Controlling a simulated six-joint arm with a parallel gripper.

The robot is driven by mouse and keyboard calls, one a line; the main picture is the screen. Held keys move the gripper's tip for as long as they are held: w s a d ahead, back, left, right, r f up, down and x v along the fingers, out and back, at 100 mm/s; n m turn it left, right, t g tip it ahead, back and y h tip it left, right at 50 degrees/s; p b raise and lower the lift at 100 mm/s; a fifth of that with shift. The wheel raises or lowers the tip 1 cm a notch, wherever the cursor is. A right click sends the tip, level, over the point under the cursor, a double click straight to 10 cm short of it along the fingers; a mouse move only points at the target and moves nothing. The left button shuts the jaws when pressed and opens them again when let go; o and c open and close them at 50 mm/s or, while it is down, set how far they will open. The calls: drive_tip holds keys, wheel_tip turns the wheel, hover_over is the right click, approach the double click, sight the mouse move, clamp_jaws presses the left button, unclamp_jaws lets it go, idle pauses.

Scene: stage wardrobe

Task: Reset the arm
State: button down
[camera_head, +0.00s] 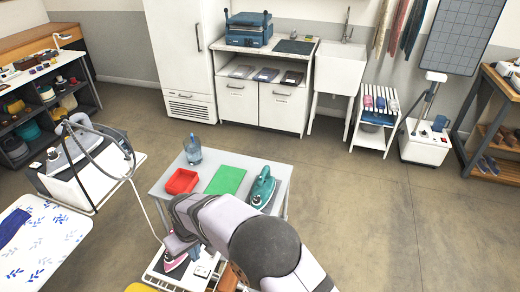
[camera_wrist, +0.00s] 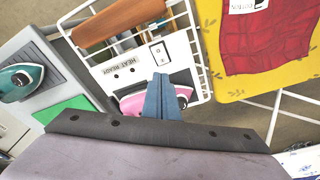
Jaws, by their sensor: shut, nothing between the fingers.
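My gripper (camera_wrist: 162,80) shows in the wrist view with its two blue-grey fingers together and nothing between them. It is in front of a pink iron (camera_wrist: 132,104), which its fingers partly hide. Whether they touch the iron cannot be told. The iron is beside a white panel marked "HEAT READY" (camera_wrist: 122,73) on a white wire rack (camera_wrist: 203,62). In the head view the pink iron (camera_head: 172,263) shows below my arm, which hides part of the rack.
In the wrist view, a yellow board (camera_wrist: 212,30) with red plaid cloth (camera_wrist: 268,50) lies right. Open floor (camera_head: 370,215) is right of the table.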

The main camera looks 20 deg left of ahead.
drive_tip(key=w+d+r+m, duration=0.2)
drive_tip(key=w+d+r, duration=0.1)
drive_tip(key=d, duration=0.6)
drive_tip(key=w+d+r+m+h, duration=0.1)
drive_tip(key=w+d+r+m, duration=0.15)
drive_tip(key=d, duration=0.75)
drive_tip(key=w+d+r+m, duration=0.2)
drive_tip(key=d+r, duration=0.1)
drive_tip(key=d, duration=0.6)
drive_tip(key=s+d+m, duration=0.2)
drive_tip(key=s+d, duration=0.4)
drive_tip(key=d, duration=0.4)
drive_tip(key=s+d+r+m+g, duration=0.1)
drive_tip(key=s+d+m, duration=0.2)
drive_tip(key=s+d, duration=0.4)
drive_tip(key=d, duration=0.2)
drive_tip(key=shift+d+h, duration=0.3)
drive_tip(key=shift+d, duration=0.05)
drive_tip(key=shift+m, duration=0.25)
